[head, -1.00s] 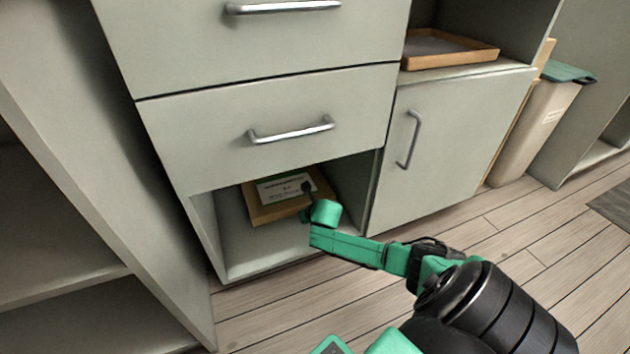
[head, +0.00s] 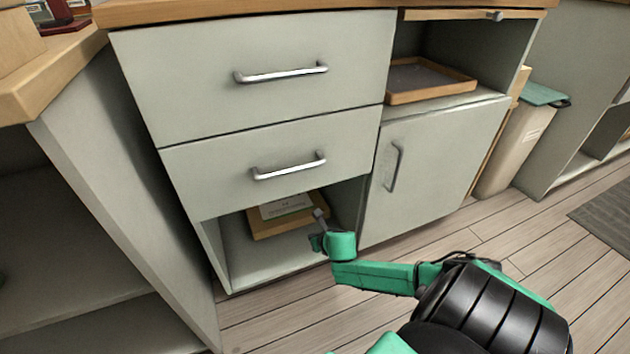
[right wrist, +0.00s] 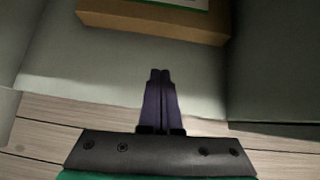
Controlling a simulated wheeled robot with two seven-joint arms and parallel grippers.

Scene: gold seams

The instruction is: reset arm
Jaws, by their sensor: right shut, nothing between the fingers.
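My right arm comes in from the lower right in the head view. Its gripper (head: 319,215) is at the open mouth of the low compartment under the drawers. In the right wrist view the two dark fingers (right wrist: 160,100) lie together, shut and empty. They point toward a brown box (right wrist: 150,24) and are apart from it. In the head view the box (head: 275,224), with a pale label on top, lies on the compartment floor behind the gripper. My left gripper is not in view.
Two shut drawers, an upper (head: 220,105) and a lower (head: 215,185), sit above the compartment. A shut cabinet door (head: 440,165) is to its right, with a brown tray (head: 432,97) in the niche above. A bin (head: 512,150) stands farther right. The wooden floor (head: 500,240) is clear.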

